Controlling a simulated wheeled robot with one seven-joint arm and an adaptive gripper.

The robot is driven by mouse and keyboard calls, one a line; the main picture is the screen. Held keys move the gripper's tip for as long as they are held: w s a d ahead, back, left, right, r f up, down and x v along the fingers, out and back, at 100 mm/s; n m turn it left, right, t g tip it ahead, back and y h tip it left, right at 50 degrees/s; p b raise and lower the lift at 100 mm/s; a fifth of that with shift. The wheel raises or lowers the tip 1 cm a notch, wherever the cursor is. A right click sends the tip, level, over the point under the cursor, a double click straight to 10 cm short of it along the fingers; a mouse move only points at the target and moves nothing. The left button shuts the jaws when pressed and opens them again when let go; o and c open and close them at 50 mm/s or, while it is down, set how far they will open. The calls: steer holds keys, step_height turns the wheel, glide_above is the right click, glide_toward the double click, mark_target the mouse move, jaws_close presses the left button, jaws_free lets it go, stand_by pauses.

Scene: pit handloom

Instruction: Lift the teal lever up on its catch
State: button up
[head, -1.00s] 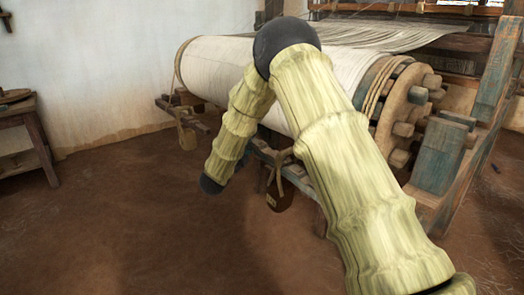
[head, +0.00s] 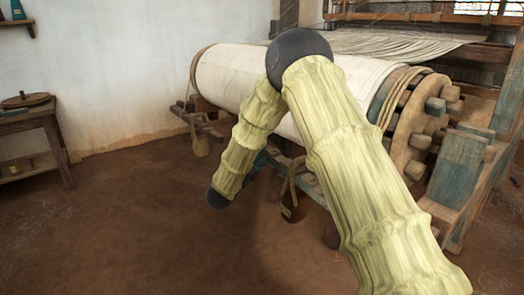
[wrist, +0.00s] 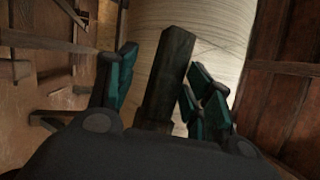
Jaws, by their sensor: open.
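In the wrist view, my gripper (wrist: 158,68) is open, with teal-and-black fingers spread to the left and right. A dark, square-edged bar (wrist: 168,75) stands between them; it may be the lever, but its colour is too dark to confirm teal. I cannot tell whether either finger touches it. In the head view, my arm hides most of the area around the gripper. A small teal patch (head: 262,160) shows between my arm links, too small to identify.
The cloth roll (head: 240,78) lies behind my arm, with a pegged wooden wheel (head: 408,135) at its right end. A small table (head: 35,125) stands left. The floor at front left is clear.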

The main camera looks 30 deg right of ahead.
steer(key=v, duration=0.9)
steer(key=shift+a, duration=0.15)
steer(key=shift+s+f, duration=0.1)
steer(key=s+a+f+n+y, duration=0.2)
steer(key=s+f+n+y, duration=0.3)
steer(key=f, duration=0.5)
steer(key=s+a+f+n+y, duration=0.25)
steer(key=f+n, duration=0.45)
steer(key=f, duration=0.4)
steer(key=s+a+f+n+y, duration=0.2)
steer(key=s+f+n+y, duration=0.3)
steer(key=f, duration=0.5)
steer(key=s+a+f+n+g+y, duration=0.25)
steer(key=s+f, duration=0.25)
steer(key=s, duration=0.4)
steer(key=s+a+f+n+g+y, duration=0.15)
steer(key=s+f+n, duration=0.25)
steer(key=s, duration=0.6)
steer(key=s+a+f+n+g+y, duration=0.1)
steer(key=s+f+n+g, duration=0.3)
steer(key=s, duration=0.5)
steer(key=s+f+n+g, duration=0.1)
steer(key=s+n+g, duration=0.2)
steer(key=s, duration=0.8)
step_height(320, 180, up, 36)
steer(key=w+p, duration=0.1)
steer(key=p, duration=3.5)
steer(key=shift+t, duration=0.3)
steer(key=shift+f+m, duration=0.2)
steer(key=shift+m, duration=0.05)
